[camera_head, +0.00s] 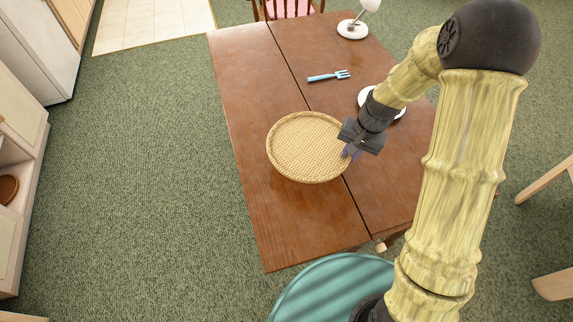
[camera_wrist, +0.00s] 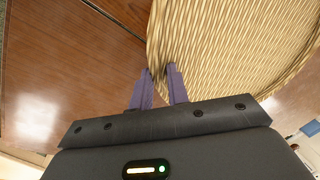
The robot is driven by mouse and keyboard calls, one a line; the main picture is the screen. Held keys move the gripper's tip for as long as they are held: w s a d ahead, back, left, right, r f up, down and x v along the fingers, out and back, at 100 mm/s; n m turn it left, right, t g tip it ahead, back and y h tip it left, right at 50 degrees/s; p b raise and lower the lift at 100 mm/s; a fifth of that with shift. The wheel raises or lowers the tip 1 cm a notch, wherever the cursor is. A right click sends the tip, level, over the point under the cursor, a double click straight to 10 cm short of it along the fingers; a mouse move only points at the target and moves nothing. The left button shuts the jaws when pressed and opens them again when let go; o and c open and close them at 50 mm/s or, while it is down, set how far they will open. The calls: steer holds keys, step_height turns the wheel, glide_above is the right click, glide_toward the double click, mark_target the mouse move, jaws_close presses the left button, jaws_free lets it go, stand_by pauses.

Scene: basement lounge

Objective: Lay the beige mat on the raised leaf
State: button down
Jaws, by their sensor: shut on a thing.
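The beige mat (camera_head: 300,147) is a round woven disc with a raised-looking rim. In the head view it shows over the table's left leaf (camera_head: 245,100), and its right part reaches across the seam towards the main tabletop (camera_head: 385,190). The leaf looks level with the main top. My gripper (camera_head: 350,151) is shut on the mat's right edge. In the wrist view the two purple fingers (camera_wrist: 160,88) pinch the mat's edge (camera_wrist: 215,50). I cannot tell whether the mat touches the wood or hangs just above it.
A white plate (camera_head: 366,96) is partly hidden behind my arm. A white lamp (camera_head: 352,29) stands at the far end, by a chair (camera_head: 290,8). The leaf is otherwise bare.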

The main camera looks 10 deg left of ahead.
mark_target(325, 163)
steer(key=shift+m, duration=0.5)
steer(key=s+a, duration=0.1)
steer(key=a, duration=0.1)
steer(key=s+a+r, duration=0.1)
steer(key=a, duration=0.1)
steer(key=s+a+r, duration=0.1)
steer(key=a, duration=0.1)
steer(key=shift+s+a+r, duration=0.15)
steer(key=shift+s+a, duration=0.05)
steer(key=shift+a, duration=0.1)
step_height(325, 163, down, 6)
steer(key=shift+f+b, duration=0.1)
steer(key=shift+b, duration=0.25)
steer(key=shift+f, duration=0.1)
step_height(325, 163, down, 4)
steer(key=shift+r, duration=0.15)
steer(key=c, duration=1.3)
jaws_free()
steer(key=shift+c, duration=0.2)
